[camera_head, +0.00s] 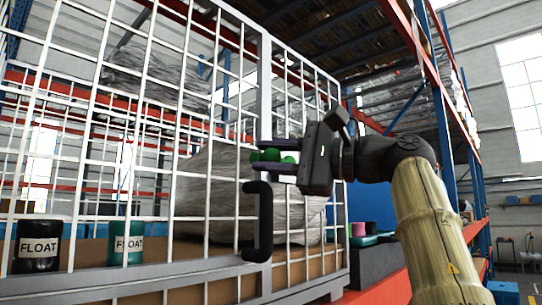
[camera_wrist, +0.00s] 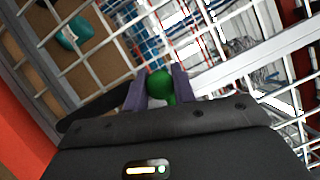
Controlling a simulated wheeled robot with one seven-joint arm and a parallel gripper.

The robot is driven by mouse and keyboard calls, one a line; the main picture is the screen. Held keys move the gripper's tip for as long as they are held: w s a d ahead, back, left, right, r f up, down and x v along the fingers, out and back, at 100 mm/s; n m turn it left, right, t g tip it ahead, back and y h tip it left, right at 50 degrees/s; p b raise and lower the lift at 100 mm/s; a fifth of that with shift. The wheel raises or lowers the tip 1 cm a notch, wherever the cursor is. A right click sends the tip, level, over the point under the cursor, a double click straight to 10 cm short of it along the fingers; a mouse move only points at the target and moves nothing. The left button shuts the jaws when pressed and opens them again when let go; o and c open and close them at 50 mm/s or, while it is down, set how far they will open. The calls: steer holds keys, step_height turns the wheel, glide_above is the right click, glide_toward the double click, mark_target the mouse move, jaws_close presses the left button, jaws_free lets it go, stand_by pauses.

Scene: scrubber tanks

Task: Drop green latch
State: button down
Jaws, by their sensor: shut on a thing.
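The green latch (camera_wrist: 160,84) is a rounded green piece on the white wire cage door. It also shows in the head view (camera_head: 272,156), just above the black handle. My gripper (camera_wrist: 159,90) is shut on the green latch, with a purple finger on each side of it. In the head view my gripper (camera_head: 274,157) reaches in from the right to the door's upright frame bar. The latch's lower end is partly hidden by the gripper body in the wrist view.
A black handle (camera_head: 259,222) curves out of the door just below the latch. Behind the mesh stand a black FLOAT can (camera_head: 38,247) and a green FLOAT can (camera_head: 126,243) on a brown surface, and a wrapped load (camera_head: 225,185). An orange rack beam (camera_head: 385,290) runs at lower right.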

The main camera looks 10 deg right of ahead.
steer(key=c, duration=1.1)
jaws_free()
steer(key=shift+f, duration=0.1)
steer(key=shift+c, duration=0.2)
steer(key=b+v, duration=0.1)
steer(key=v, duration=1.6)
steer(key=shift+d, duration=0.2)
